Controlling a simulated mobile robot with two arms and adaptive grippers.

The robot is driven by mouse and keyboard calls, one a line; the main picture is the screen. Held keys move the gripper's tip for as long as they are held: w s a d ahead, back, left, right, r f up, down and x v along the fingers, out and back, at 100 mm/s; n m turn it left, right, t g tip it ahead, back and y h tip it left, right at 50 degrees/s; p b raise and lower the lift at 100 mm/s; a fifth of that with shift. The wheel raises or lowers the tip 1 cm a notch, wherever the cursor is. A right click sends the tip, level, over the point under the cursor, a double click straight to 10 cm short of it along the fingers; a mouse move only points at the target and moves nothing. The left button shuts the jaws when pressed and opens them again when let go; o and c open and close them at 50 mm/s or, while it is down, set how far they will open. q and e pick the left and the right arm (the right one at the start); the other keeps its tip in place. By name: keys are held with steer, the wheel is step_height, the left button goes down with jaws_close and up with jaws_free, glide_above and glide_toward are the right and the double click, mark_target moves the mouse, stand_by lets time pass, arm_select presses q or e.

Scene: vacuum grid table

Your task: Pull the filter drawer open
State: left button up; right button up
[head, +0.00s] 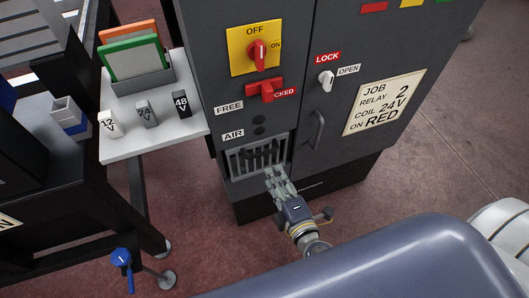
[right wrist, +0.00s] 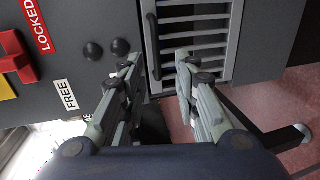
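The filter drawer (head: 240,166) is a pale slatted grille low on the grey cabinet's front, under the AIR label. It looks shut, with a dark bar handle (head: 262,154) across it. In the right wrist view the slats (right wrist: 205,42) fill the top middle, and the dark handle (right wrist: 152,45) stands upright in the picture. My right gripper (head: 271,170) is just in front of the drawer. In the wrist view its fingers (right wrist: 158,60) are spread, with the handle's line between their tips; I cannot tell whether they touch it. My left gripper is not in view.
Above the drawer are a red lever (head: 265,90) and a red rotary switch (head: 257,55). A door handle (head: 317,130) stands out to the right. A white side table (head: 150,140) with labelled blocks is at the left. Floor is clear right of the cabinet.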

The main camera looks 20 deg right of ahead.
mark_target(263, 153)
steer(key=x, duration=0.3)
steer(key=p+x, duration=0.1)
steer(key=x, duration=0.3)
steer(key=p+x, duration=0.1)
steer(key=x, duration=0.2)
steer(key=shift+w+r, duration=0.2)
steer(key=shift+r, duration=0.1)
steer(key=shift+w, duration=0.15)
jaws_close()
